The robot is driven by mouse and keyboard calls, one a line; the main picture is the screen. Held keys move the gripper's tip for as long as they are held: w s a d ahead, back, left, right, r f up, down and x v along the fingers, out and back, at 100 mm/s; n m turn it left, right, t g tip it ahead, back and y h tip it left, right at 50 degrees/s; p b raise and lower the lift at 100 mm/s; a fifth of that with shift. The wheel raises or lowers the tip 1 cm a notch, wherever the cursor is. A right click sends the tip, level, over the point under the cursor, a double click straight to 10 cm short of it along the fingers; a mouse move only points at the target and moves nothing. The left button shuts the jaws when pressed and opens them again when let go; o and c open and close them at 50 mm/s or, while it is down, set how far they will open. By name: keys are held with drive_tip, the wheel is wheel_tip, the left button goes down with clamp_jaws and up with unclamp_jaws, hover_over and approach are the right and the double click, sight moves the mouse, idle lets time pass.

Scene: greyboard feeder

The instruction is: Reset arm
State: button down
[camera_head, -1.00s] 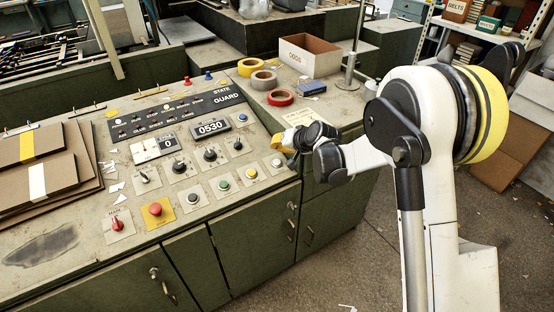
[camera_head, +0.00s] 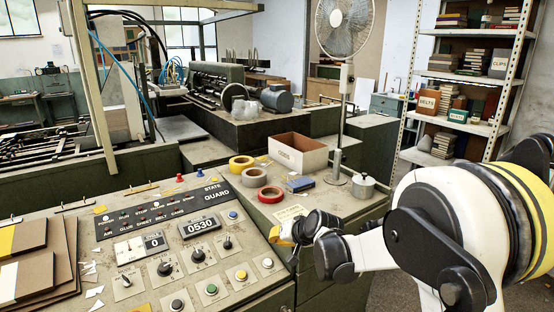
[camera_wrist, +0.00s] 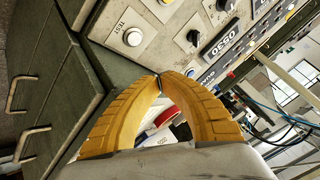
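My arm reaches in from the right in the head view. My gripper (camera_head: 283,236), with yellow fingers, is just above the right edge of the control console (camera_head: 215,275), near its white button (camera_head: 267,263). In the wrist view, the two yellow fingers (camera_wrist: 159,76) curve in and meet at their tips. They are shut, and I see nothing gripped. A red and white shape shows through the gap behind them. The counter display (camera_head: 199,226) reads 0530.
Tape rolls (camera_head: 270,194), an open-topped box (camera_head: 297,153), a blue block (camera_head: 300,184) and a metal canister (camera_head: 363,186) stand on the side bench beyond my gripper. A fan (camera_head: 343,28) on a pole rises behind. Brown boards (camera_head: 38,270) lie at the left.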

drive_tip(key=s+d+r+h, duration=0.1)
drive_tip(key=s+d+r, duration=0.45)
drive_tip(key=s, duration=0.35)
drive_tip(key=s+d+r+h, duration=0.2)
drive_tip(key=s+d+r, duration=0.35)
drive_tip(key=s, duration=0.25)
drive_tip(key=s+d+h, duration=0.1)
drive_tip(key=s+d, duration=0.1)
drive_tip(key=s, duration=0.4)
drive_tip(key=s+d+f+h, duration=0.1)
drive_tip(key=s+d, duration=0.2)
drive_tip(key=s, duration=0.4)
drive_tip(key=s+d+g, duration=0.1)
drive_tip(key=s+d, duration=0.2)
drive_tip(key=s, duration=0.3)
drive_tip(key=shift+s+d+f+n+h, duration=0.25)
drive_tip(key=shift+s+f+n+h, duration=0.05)
drive_tip(key=shift+h, duration=0.1)
